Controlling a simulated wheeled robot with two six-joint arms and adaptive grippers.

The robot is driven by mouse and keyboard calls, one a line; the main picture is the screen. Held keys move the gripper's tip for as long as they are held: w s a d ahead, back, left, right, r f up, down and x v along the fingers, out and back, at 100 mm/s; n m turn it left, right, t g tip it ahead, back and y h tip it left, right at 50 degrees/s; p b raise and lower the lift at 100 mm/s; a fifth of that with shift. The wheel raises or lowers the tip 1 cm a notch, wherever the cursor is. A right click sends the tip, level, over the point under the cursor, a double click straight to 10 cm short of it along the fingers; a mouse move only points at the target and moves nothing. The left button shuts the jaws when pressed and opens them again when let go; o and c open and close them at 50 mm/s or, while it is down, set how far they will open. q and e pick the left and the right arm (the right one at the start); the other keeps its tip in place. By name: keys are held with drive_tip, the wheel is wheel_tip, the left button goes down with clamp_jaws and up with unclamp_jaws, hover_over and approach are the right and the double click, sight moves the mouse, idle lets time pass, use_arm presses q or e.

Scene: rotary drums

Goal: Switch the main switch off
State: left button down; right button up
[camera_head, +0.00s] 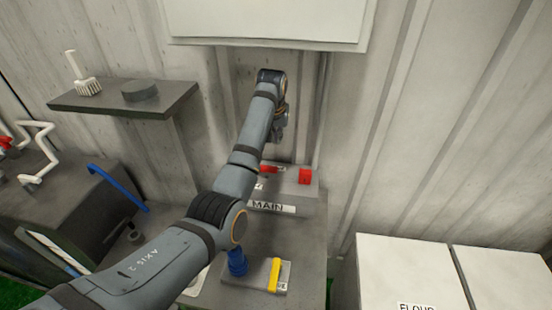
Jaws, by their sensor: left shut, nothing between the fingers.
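The main switch is a grey box (290,183) on a grey stand, with a "MAIN" label (271,208) on its front. A red lever part (268,169) shows at its left, partly hidden by my left arm, and a red block (305,176) stands at its right. I cannot tell the lever's position for sure. My left gripper (278,137) points down above and behind the box, near the wall. It is shut and empty, apart from the red parts. My right gripper is not in view.
A lower box (262,286) carries a yellow handle (275,274) and a blue knob (237,262). A shelf (120,97) with a brush (87,86) is at the left. A dark machine with a blue lever (115,187) is below it. White bins (405,265) stand at the right.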

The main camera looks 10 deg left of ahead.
use_arm(q)
drive_tip(key=p+x, duration=0.2)
drive_tip(key=x, duration=0.8)
drive_tip(key=shift+w+a, duration=0.1)
drive_tip(key=shift+f+p, duration=0.1)
drive_tip(key=shift+p, duration=0.35)
drive_tip(key=s+p, duration=0.3)
drive_tip(key=shift+s+p, duration=0.5)
drive_tip(key=shift+p, duration=0.05)
drive_tip(key=shift+f, duration=0.1)
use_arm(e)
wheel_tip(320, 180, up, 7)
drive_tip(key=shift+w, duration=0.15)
use_arm(q)
drive_tip(key=shift+w, duration=0.1)
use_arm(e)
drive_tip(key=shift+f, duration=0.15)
